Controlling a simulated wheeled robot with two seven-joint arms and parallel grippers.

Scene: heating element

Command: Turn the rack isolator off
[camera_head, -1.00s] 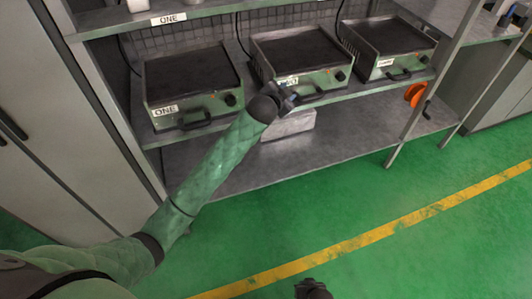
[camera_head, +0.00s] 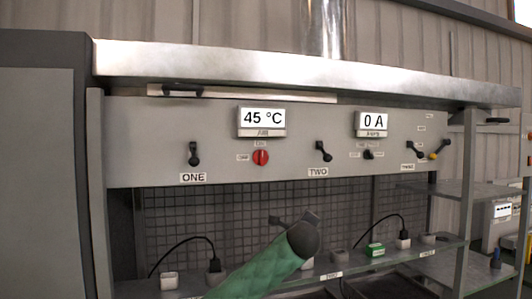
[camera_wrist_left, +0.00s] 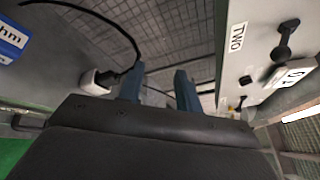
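A grey panel (camera_head: 140,130) spans the rack above a mesh back. It carries dark levers marked ONE (camera_head: 194,153), TWO (camera_head: 323,151) and THREE (camera_head: 415,150). A red knob (camera_head: 261,157) sits below the 45 °C display (camera_head: 262,118), and a small black knob (camera_head: 368,154) below the 0 A display (camera_head: 373,122). A yellow-tipped lever (camera_head: 440,148) is at the right end. I cannot read which control is the rack isolator. My left gripper (camera_head: 296,217) is below the panel, touching no control. In the left wrist view its fingers (camera_wrist_left: 158,86) are apart and empty. My right gripper is out of view.
A metal hood edge (camera_head: 300,68) juts out above the panel. Below, a shelf holds plugs with black cables (camera_head: 190,240) and a green box (camera_head: 375,250). A plug (camera_wrist_left: 95,80) shows close to the left fingers. Side shelves (camera_head: 450,190) stand at the right.

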